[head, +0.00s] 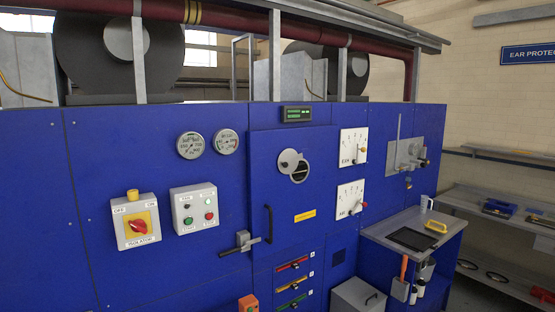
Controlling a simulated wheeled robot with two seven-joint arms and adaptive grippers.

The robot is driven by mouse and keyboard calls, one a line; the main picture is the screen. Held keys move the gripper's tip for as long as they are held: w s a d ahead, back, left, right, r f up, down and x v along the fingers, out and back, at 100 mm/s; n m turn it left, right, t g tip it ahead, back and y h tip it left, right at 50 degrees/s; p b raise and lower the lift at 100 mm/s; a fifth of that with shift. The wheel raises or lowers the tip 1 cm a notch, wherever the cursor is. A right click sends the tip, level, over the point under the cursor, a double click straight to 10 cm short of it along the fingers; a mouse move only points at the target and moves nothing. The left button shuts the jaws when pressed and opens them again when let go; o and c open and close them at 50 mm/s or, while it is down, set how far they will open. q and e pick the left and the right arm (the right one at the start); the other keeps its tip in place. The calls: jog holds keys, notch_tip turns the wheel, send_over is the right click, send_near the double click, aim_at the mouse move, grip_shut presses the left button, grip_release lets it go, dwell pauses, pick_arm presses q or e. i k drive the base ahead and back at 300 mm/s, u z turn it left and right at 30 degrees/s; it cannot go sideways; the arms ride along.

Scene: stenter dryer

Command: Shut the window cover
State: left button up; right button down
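The window cover (288,158) is a small round grey disc on the blue door panel (275,200) of the dryer. It sits up and to the left of the round window (301,174), overlapping part of it. The lower right part of the window is uncovered and looks dark, with a lighter band across it. Neither of my grippers is in view.
A black vertical handle (268,224) and a grey latch (244,241) are on the door's left side. White dial plates (353,147) are to the right. A worktop (400,222) with a black tray, yellow item and mug juts out at right.

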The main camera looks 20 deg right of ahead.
aim_at(288, 161)
jog(key=i, duration=0.4)
jog(key=z, duration=1.3)
jog(key=i, duration=0.65)
